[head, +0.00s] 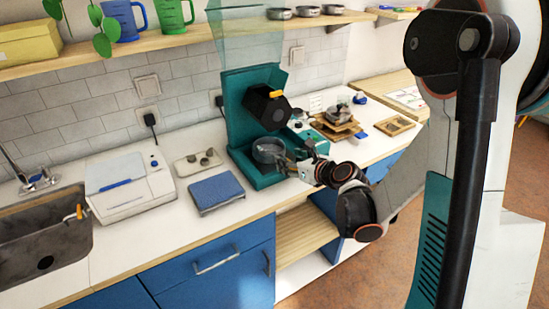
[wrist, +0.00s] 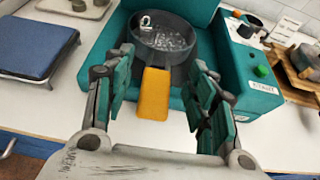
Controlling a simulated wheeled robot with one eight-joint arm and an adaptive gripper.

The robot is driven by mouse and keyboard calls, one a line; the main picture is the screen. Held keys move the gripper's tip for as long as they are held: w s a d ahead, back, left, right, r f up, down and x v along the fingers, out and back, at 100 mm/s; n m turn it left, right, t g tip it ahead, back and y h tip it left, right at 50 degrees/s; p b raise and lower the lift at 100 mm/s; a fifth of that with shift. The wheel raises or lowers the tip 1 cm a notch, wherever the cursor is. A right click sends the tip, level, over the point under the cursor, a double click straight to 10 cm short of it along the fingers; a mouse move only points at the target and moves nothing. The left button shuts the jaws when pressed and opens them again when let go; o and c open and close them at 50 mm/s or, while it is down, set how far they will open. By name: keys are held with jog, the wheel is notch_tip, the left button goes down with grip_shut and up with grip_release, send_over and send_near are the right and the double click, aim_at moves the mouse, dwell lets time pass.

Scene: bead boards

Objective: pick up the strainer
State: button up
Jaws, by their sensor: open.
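A dark round vessel (wrist: 170,38) with a speckled grey inside, which I take to be the strainer, sits at the teal machine (wrist: 197,12). An orange handle (wrist: 153,93) runs from its near side toward me. In the head view a grey round vessel (head: 268,150) stands on the machine's base, below a black part with an orange tab. My gripper (wrist: 162,60) is open, its fingers left and right of the handle, with gaps on both sides. In the head view my gripper (head: 291,167) is just right of the vessel. The handle is hard to make out there.
A blue-topped scale (head: 216,191) lies left of the machine, beside a white box (head: 130,186) and the sink (head: 40,240). A wooden stand (head: 335,127) with metal parts is to the right. A teal box with a green button (wrist: 261,71) adjoins the vessel.

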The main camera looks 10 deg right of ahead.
jog(key=b+x, duration=0.2)
jog(key=x, duration=0.3)
jog(key=shift+f, duration=0.1)
grip_shut()
